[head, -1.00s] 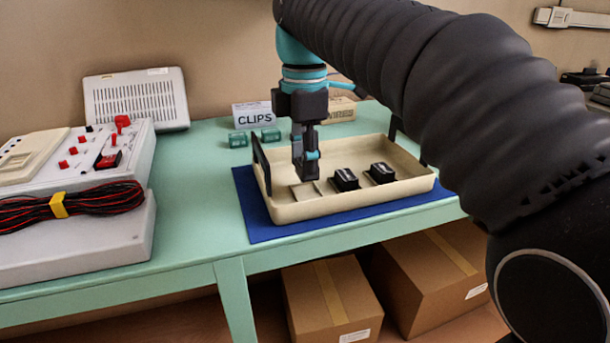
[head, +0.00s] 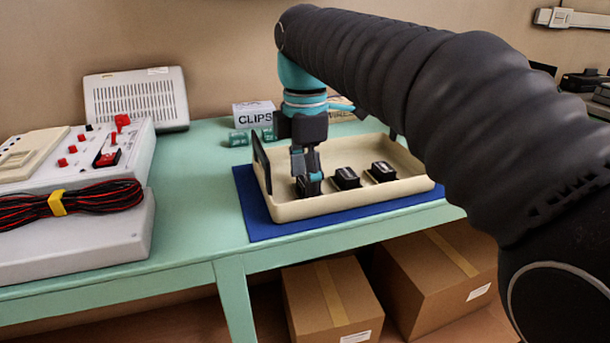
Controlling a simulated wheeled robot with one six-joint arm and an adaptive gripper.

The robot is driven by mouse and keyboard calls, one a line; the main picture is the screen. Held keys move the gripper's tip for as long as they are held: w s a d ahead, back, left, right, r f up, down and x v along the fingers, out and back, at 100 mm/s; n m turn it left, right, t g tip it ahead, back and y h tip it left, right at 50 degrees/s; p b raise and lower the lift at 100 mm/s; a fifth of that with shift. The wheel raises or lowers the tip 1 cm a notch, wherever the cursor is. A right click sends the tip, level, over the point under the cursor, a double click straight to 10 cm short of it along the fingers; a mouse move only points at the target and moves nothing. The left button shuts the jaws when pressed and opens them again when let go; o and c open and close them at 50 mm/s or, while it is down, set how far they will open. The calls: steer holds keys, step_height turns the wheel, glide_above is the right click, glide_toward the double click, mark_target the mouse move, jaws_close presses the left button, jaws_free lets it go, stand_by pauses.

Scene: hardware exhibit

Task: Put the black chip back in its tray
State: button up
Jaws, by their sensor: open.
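The cream tray (head: 350,205) sits on a blue mat on the green table. Three black chips stand in a row in it. The left black chip (head: 308,188) is in the left place of the row, right under my gripper. The middle chip (head: 346,178) and the right chip (head: 382,171) stand beside it. My gripper (head: 308,176) points down into the tray, with its jaws open at the left chip's top. The fingers partly hide this chip, and I cannot tell whether they touch it.
The tray has raised black end pieces, the left one (head: 262,163) close to my gripper. Green clips and a CLIPS box (head: 253,114) stand behind. A grey device with a cable coil (head: 72,203) is at left. The table between is clear.

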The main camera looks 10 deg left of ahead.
step_height(320, 180, up, 12)
steer(key=p, duration=0.1)
steer(key=shift+r+p, duration=0.15)
steer(key=shift+p, duration=0.25)
stand_by(0.3)
steer(key=s+d+f+m+t, duration=0.1)
steer(key=s+d+f+m, duration=0.1)
steer(key=d+f+m, duration=0.35)
steer(key=s+d+f+m+t, duration=0.2)
steer(key=d+m, duration=0.4)
steer(key=d, duration=0.5)
steer(key=s+d+f+m+t, duration=0.1)
steer(key=s+d+f+m, duration=0.4)
steer(key=f, duration=0.3)
steer(key=s+d+f+m+t, duration=0.1)
steer(key=s+d+f+m, duration=0.5)
steer(key=f+m, duration=0.2)
steer(key=shift+f+t, duration=0.3)
steer(key=shift+f, duration=0.1)
